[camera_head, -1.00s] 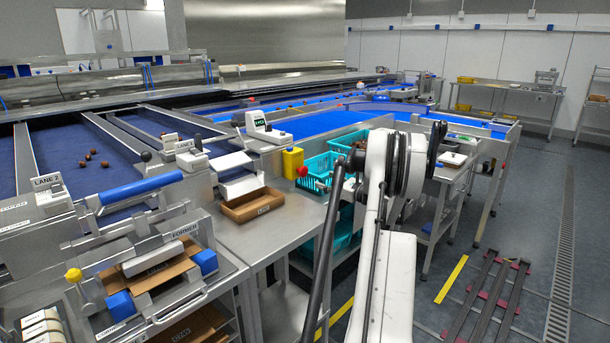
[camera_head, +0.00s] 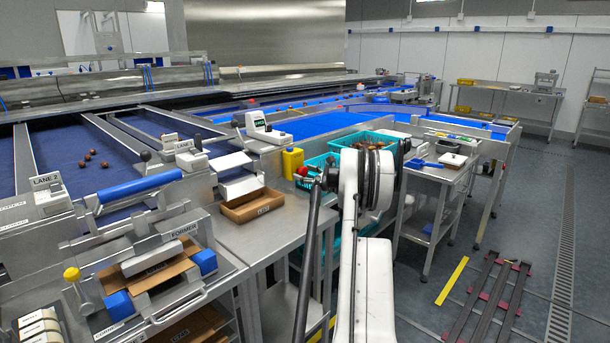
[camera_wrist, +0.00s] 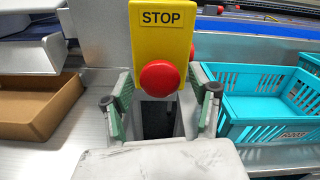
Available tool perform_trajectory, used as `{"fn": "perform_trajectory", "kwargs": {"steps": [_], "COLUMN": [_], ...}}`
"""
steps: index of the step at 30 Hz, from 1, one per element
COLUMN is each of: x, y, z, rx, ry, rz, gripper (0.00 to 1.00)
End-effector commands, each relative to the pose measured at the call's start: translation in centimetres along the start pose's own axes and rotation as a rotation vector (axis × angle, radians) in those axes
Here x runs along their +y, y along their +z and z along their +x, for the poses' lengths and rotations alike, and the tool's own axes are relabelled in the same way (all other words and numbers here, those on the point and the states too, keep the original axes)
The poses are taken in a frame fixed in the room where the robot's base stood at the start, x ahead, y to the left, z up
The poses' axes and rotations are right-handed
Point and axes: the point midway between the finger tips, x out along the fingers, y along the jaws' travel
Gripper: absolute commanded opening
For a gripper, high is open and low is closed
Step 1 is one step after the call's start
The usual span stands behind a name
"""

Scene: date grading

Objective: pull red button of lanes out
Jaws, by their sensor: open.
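The red button (camera_wrist: 160,78) is a round mushroom head on a yellow STOP box (camera_wrist: 160,22) in the wrist view. In the head view the yellow box (camera_head: 293,163) stands at the end of the lanes, and a red button (camera_head: 302,171) shows at its lower right. My gripper (camera_wrist: 161,99) is open, with one green-padded finger on each side, just below the button in the picture. Nothing is between the fingers. A second red shape shows at the box's right edge, partly hidden. In the head view my arm hides the gripper's fingers.
A teal crate (camera_wrist: 262,122) stands right of the gripper, and a brown cardboard tray (camera_wrist: 34,108) lies to its left on the steel bench. The lanes' blue belts (camera_head: 130,182) lie further left. A side table (camera_head: 445,172) stands right of my arm.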

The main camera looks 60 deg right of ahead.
Motion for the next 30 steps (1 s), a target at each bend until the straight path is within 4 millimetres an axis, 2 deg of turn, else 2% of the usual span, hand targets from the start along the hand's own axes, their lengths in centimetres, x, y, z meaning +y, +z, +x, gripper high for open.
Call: {"fn": "perform_trajectory", "kwargs": {"steps": [3,15,30], "x": [0.0,0.0,0.0], "y": [0.0,0.0,-0.1], "z": [0.0,-0.1,-1.4], "rx": [0.000,0.000,0.001], "ry": [0.000,0.000,0.000], "rz": [0.000,0.000,0.000], "gripper": [0.54,0.00,0.00]}}
